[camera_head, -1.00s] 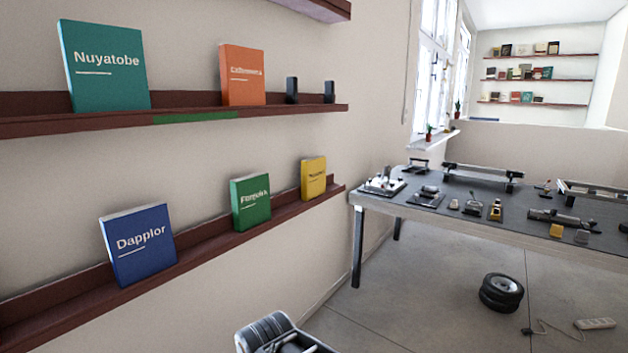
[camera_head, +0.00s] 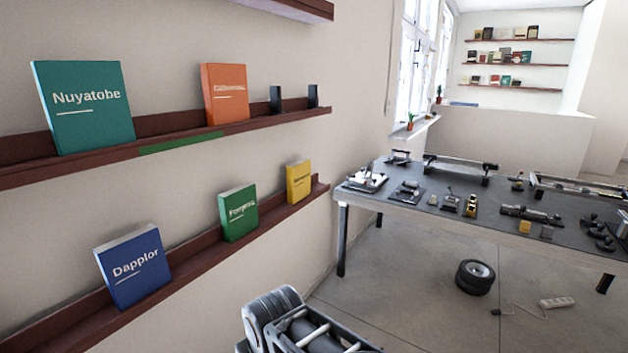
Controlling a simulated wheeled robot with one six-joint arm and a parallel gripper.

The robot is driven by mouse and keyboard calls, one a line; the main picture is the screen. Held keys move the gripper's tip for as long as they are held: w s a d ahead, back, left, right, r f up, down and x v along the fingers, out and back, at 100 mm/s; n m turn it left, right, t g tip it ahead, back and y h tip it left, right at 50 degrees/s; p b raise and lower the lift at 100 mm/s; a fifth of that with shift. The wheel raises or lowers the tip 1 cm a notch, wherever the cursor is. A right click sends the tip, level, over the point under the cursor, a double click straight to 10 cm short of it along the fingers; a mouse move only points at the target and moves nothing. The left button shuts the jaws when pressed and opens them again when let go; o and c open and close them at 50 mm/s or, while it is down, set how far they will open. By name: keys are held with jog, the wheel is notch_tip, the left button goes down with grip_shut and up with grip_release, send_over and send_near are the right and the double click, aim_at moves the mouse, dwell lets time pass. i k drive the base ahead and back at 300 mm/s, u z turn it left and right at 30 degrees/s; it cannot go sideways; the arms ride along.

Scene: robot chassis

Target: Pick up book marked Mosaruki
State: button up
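I cannot make out the word Mosaruki on any book. The small yellow book (camera_head: 298,183) on the lower shelf has a label too blurred to read. The orange book (camera_head: 224,94) on the upper shelf also has an unclear label. The green book (camera_head: 238,213), left of the yellow one, has a hard-to-read label starting with F. All stand or lean on wall shelves, covers outward. My gripper is not in view.
The upper shelf (camera_head: 187,143) has a green strip and two black holders (camera_head: 276,98). A workbench (camera_head: 440,226) with several parts stands right. A wheel (camera_head: 475,277) and power strip (camera_head: 557,303) lie on the floor.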

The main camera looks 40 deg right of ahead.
aim_at(298, 174)
jog(key=z, duration=1.5)
jog(key=i, duration=3.05)
jog(key=u, duration=3.95)
